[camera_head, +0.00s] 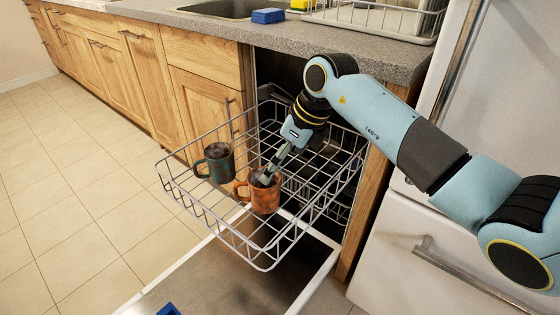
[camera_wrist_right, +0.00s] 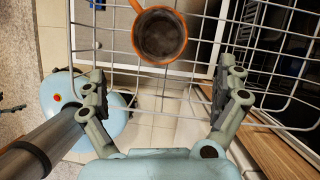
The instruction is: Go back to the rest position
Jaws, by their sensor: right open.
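My right gripper (camera_head: 272,168) reaches down over the dishwasher rack (camera_head: 190,204), close above an orange mug (camera_head: 264,198). In the right wrist view, the gripper (camera_wrist_right: 162,88) is open with nothing between its fingers. The orange mug (camera_wrist_right: 158,36) lies beyond the fingertips there, its open top facing the camera and its handle to the upper left. The mug stands upright in the pulled-out rack. A dark green mug (camera_head: 219,163) stands in the rack to its left. My left gripper is in neither view.
The dishwasher door (camera_head: 235,285) is lowered beneath the rack. Wooden cabinets (camera_head: 205,95) and a grey counter (camera_head: 290,35) with a blue sponge (camera_head: 267,15) lie behind. A white fridge (camera_head: 400,250) is close on the right. The tiled floor (camera_head: 80,190) at left is clear.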

